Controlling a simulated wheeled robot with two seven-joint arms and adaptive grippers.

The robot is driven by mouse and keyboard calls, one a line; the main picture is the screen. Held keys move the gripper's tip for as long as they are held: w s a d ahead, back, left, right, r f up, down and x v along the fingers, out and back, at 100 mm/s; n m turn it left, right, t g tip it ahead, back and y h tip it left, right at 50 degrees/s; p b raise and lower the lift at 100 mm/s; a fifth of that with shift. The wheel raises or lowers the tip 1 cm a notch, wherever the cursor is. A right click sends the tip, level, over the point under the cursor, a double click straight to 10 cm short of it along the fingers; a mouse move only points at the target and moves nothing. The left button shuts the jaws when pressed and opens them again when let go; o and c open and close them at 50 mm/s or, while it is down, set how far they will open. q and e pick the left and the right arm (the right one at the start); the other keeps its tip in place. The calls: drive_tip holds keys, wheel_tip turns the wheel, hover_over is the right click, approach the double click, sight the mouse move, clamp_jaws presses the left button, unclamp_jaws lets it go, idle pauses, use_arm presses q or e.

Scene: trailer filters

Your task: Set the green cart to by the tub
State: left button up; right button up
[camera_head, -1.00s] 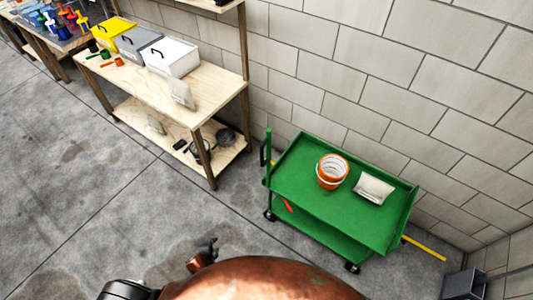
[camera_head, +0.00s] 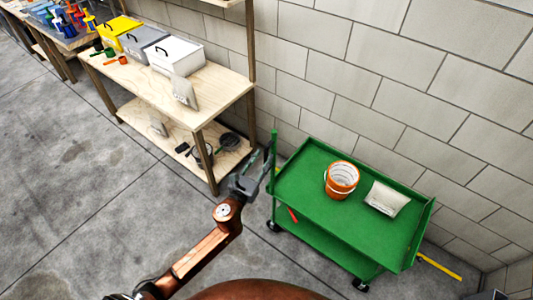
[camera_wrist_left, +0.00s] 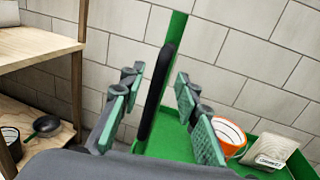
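The green cart (camera_head: 345,225) stands against the block wall, right of the wooden shelf bench. An orange bucket (camera_head: 341,180) and a pale bag (camera_head: 387,198) rest on its top tray. My left gripper (camera_head: 254,172) is at the cart's left end, by its upright handle. In the left wrist view, the open fingers (camera_wrist_left: 157,88) stand on either side of the black handle bar (camera_wrist_left: 155,95), with gaps visible. The bucket (camera_wrist_left: 228,138) and bag (camera_wrist_left: 270,150) show at right there. I cannot make out a separate tub. My right gripper is not in view.
The wooden bench (camera_head: 203,108) close to the cart's left holds a white box (camera_head: 176,55), a grey box (camera_head: 143,41) and a yellow box (camera_head: 117,30). A yellow bar (camera_head: 438,267) lies beyond the cart's right end. The floor at left is clear.

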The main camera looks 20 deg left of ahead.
sight(265, 154)
use_arm(q)
drive_tip(key=shift+w+d, duration=0.15)
drive_tip(key=shift+w, duration=0.7)
drive_tip(key=shift+w+d, duration=0.1)
drive_tip(key=shift+w, duration=0.7)
drive_tip(key=shift+f, duration=0.1)
clamp_jaws()
